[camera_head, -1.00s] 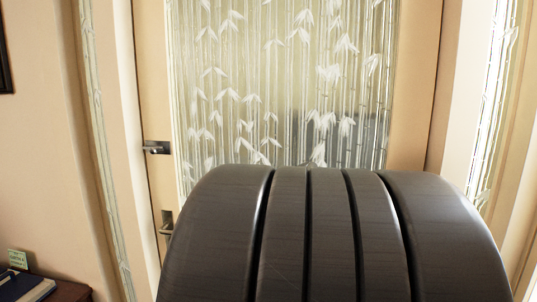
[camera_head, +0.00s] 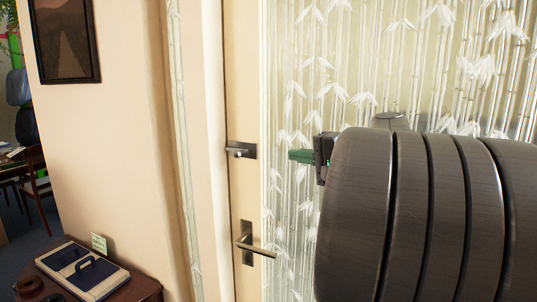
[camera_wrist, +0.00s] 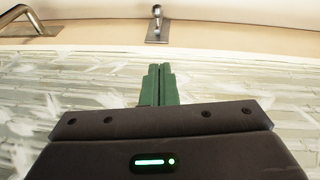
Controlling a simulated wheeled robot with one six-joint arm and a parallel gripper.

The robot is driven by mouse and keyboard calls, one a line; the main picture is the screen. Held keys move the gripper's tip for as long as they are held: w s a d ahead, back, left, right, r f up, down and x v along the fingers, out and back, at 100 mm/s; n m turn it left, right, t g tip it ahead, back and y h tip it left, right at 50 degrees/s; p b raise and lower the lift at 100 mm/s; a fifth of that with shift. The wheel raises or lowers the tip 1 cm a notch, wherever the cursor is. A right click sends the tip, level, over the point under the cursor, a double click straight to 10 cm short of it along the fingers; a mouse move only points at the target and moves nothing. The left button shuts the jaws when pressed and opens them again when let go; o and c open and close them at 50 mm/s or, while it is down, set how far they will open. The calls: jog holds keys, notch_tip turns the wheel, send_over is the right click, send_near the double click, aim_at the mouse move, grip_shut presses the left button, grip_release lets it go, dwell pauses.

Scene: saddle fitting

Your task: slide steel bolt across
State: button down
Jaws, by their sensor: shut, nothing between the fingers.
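The steel bolt (camera_head: 240,150) is a small metal latch with a knob on a plate, on the door's left stile above the lever handle. In the wrist view the bolt (camera_wrist: 156,28) stands straight ahead of my fingertips, near the top. My gripper (camera_head: 296,155) is to the right of the bolt in the head view, its green fingers pointing left at about the bolt's height. In the wrist view my gripper (camera_wrist: 158,72) has its two green fingers together, empty and apart from the bolt. My dark arm hides part of the door.
The lever handle (camera_head: 252,245) sits below the bolt and also shows in the wrist view (camera_wrist: 25,20). The bamboo-patterned glass panel (camera_head: 300,100) lies beside my gripper. A framed picture (camera_head: 65,40) hangs on the wall.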

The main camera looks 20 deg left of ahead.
jog(key=p, duration=0.3)
send_near(240, 152)
jog(key=w, duration=0.1)
jog(key=w+a, duration=0.1)
jog(key=w, duration=0.3)
jog(key=shift+a+f, duration=0.15)
jog(key=shift+a, duration=0.25)
jog(key=a, duration=0.2)
jog(key=s+a+p, duration=0.1)
jog(key=shift+s+a+f, duration=0.1)
jog(key=shift+f, duration=0.2)
jog(key=shift+s+a+f, duration=0.15)
jog(key=shift+a+f, duration=0.05)
jog(key=shift+a, duration=0.2)
jog(key=shift+a, duration=0.1)
jog(key=a+b, duration=0.1)
jog(key=a, duration=0.2)
jog(key=shift+a, duration=0.4)
jog(key=shift+d+r, duration=0.1)
